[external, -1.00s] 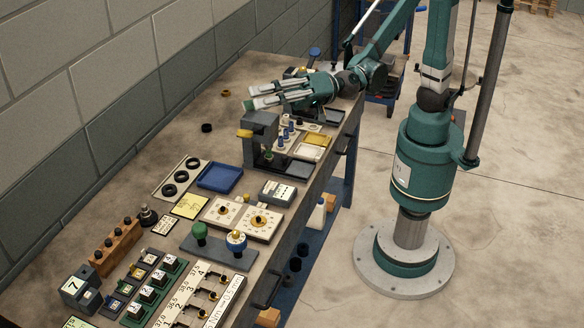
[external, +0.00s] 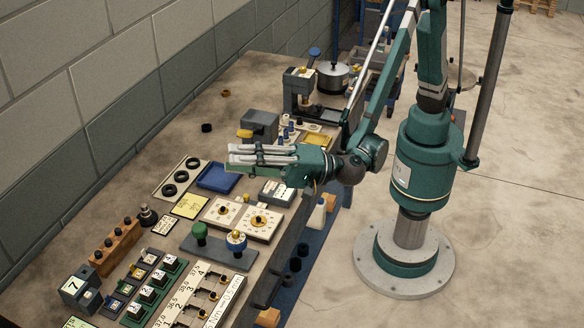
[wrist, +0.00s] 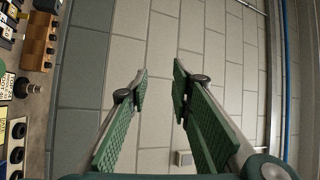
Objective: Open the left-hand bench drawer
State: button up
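The bench (external: 110,195) runs along the wall, with its drawer side facing my base. The far part of the bench front is partly behind my arm. My gripper (external: 231,154) is above the bench top, level and pointing left toward the wall, well away from the near handle. In the wrist view my gripper (wrist: 160,72) has its green-padded fingers apart with nothing between them.
A press (external: 300,90) and a pot (external: 333,77) are behind.

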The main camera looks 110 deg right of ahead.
jog(key=s+a+f+m+g+h, duration=0.2)
jog(key=s+a+f+m+g, duration=0.1)
jog(key=f, duration=1.2)
jog(key=s+a+f+m+g+h, duration=0.2)
jog(key=s+a+f, duration=0.3)
jog(key=f, duration=1)
jog(key=s+a+f+m+g+h, duration=0.3)
jog(key=s+a+f+m+g, duration=0.1)
jog(key=f, duration=1.1)
jog(key=shift+s+a+m+g, duration=0.15)
jog(key=shift+a+m+g, duration=0.15)
jog(key=shift+a, duration=0.05)
jog(key=shift+f, duration=0.1)
jog(key=b+x, duration=0.2)
jog(key=x, duration=0.5)
jog(key=shift+w+d, duration=0.3)
grip_shut()
